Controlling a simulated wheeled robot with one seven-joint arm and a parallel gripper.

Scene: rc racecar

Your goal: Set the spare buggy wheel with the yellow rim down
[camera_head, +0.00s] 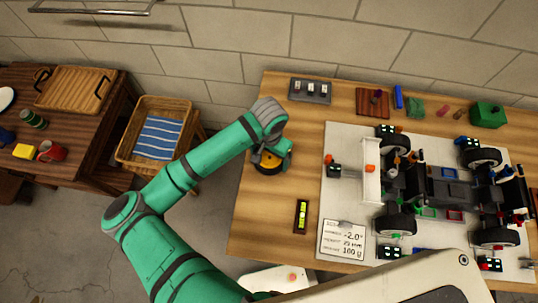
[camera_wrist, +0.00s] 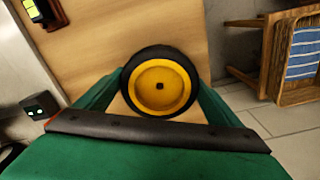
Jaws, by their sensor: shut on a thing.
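The spare wheel with the yellow rim and black tyre (camera_wrist: 160,87) sits between the two green fingers of my gripper (camera_wrist: 160,80) in the wrist view, its rim face toward the camera. My gripper is shut on it. In the head view the wheel (camera_head: 267,163) shows as a yellow disc with a dark edge, partly hidden under my gripper (camera_head: 274,158). It is over the left part of the wooden workbench (camera_head: 265,215). I cannot tell whether it touches the bench top.
A buggy chassis (camera_head: 450,190) with several wheels stands on a white board (camera_head: 345,140) to the right. A level-like black and yellow device (camera_head: 301,216) lies near the bench's front. A grey block (camera_head: 310,91) is at the back. Bare wood surrounds the wheel. A basket (camera_head: 155,135) stands left, across a gap.

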